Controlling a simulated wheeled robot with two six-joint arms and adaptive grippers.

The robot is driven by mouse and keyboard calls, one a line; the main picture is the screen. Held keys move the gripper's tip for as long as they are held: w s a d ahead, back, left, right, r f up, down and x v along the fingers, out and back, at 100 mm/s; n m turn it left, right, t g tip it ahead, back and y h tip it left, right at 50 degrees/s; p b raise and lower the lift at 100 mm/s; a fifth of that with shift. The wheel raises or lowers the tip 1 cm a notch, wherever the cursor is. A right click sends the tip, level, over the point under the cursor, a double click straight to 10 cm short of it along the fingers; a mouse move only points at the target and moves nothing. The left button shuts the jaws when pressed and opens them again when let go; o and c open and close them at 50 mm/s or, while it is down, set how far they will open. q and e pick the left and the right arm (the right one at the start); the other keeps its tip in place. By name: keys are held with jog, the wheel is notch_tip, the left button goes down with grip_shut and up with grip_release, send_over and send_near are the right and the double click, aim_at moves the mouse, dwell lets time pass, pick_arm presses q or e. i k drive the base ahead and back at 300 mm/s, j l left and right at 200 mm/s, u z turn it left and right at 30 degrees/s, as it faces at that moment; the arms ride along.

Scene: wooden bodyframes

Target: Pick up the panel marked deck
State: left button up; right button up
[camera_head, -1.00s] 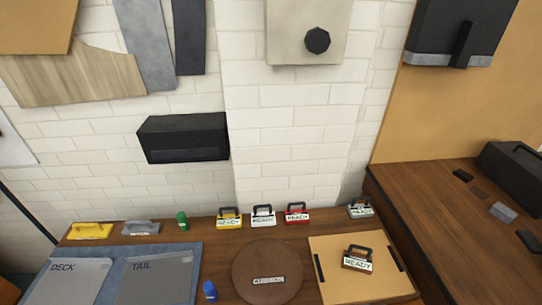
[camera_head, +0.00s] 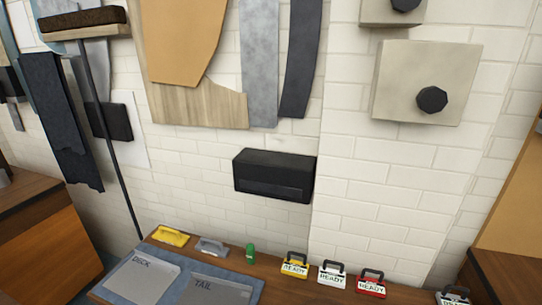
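The panel marked DECK (camera_head: 140,283) is a flat grey piece lying on a blue mat (camera_head: 182,277) at the lower left of the wooden bench. A similar grey panel marked TAIL (camera_head: 215,292) lies to its right, partly cut off by the bottom edge of the view. Neither of my grippers is in view.
A black box (camera_head: 274,175) is on the wall. A broom (camera_head: 98,120) leans at left.

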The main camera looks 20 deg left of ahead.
aim_at(144, 279)
jog(key=u, duration=1.9)
jog(key=j, duration=0.2)
